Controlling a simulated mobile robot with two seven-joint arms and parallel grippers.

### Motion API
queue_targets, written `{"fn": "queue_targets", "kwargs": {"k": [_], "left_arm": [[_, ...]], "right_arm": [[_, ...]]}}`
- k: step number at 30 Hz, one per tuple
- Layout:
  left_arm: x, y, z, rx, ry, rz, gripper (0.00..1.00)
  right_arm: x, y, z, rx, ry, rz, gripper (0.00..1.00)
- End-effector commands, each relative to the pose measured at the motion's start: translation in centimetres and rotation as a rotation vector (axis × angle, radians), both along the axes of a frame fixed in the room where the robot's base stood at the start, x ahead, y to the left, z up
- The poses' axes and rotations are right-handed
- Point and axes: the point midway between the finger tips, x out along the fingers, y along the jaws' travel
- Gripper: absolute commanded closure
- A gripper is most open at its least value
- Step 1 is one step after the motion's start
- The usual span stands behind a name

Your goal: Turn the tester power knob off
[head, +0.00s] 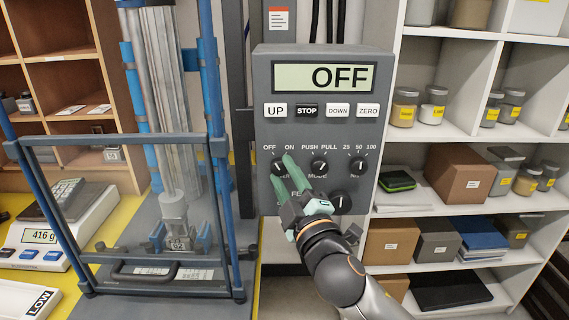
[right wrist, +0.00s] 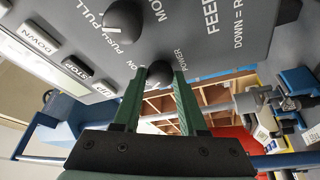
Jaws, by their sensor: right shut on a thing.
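The grey tester control panel (head: 264,130) stands in the middle of the head view. Its display (head: 320,77) reads OFF. The round dark power knob (head: 277,166) sits at the panel's left, under the OFF and ON labels. My right gripper (head: 288,162) reaches it from the lower right, with its green fingers around the knob. In the right wrist view the power knob (right wrist: 160,72) lies between the tips of my right gripper (right wrist: 158,80), shut on it. My left gripper is out of view.
The mode knob (head: 319,166) is close to the right of my fingers, and the feed knob (head: 341,202) is lower right. The tester's guard frame (head: 120,141) stands left. A scale (head: 38,237) is farther left, and a white shelf (head: 470,140) stands at right.

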Motion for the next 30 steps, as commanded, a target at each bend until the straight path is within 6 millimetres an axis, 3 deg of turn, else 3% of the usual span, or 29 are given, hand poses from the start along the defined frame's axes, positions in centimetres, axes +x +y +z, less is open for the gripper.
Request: {"fn": "queue_targets", "kwargs": {"k": [15, 16, 23, 30], "left_arm": [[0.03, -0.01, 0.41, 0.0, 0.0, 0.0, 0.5], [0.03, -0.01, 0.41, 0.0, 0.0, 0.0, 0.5], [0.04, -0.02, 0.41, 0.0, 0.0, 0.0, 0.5], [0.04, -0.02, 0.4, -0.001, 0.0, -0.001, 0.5]], "right_arm": [[0.06, -0.08, 0.06, -0.019, -0.002, -0.002, 1.0], [0.06, -0.08, 0.06, -0.019, -0.002, -0.002, 0.55], [0.04, -0.05, 0.04, -0.018, -0.001, -0.002, 0.29], [0.0, -0.03, 0.01, -0.017, -0.001, 0.0, 0.29]]}}
